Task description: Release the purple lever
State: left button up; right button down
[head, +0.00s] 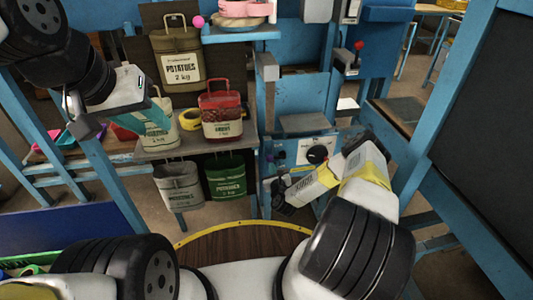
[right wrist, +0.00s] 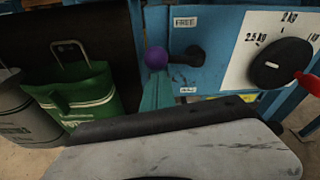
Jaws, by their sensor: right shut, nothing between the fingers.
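The purple lever's round knob (right wrist: 156,58) shows in the right wrist view. Its arm runs roughly level from the knob to a dark pivot (right wrist: 187,55) on the blue panel. A label reading FREE (right wrist: 185,22) is above the pivot; a smaller label (right wrist: 187,90) below is too small to read. In the head view the knob (head: 270,157) is small, at the panel's left side. My right gripper (head: 280,190) is shut and empty, just below the knob in the picture; contact cannot be told.
A green potato sack (head: 226,176) and a grey sack (head: 179,186) hang left of my right gripper. A red sack (head: 222,112) stands on the shelf above.

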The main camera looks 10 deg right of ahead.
jog(key=shift+r, duration=0.15)
dwell(0.5)
jog(key=s+f, duration=0.1)
jog(key=s, duration=1)
jog(key=shift+s+d+f, duration=0.3)
jog(key=shift+d+f, duration=0.1)
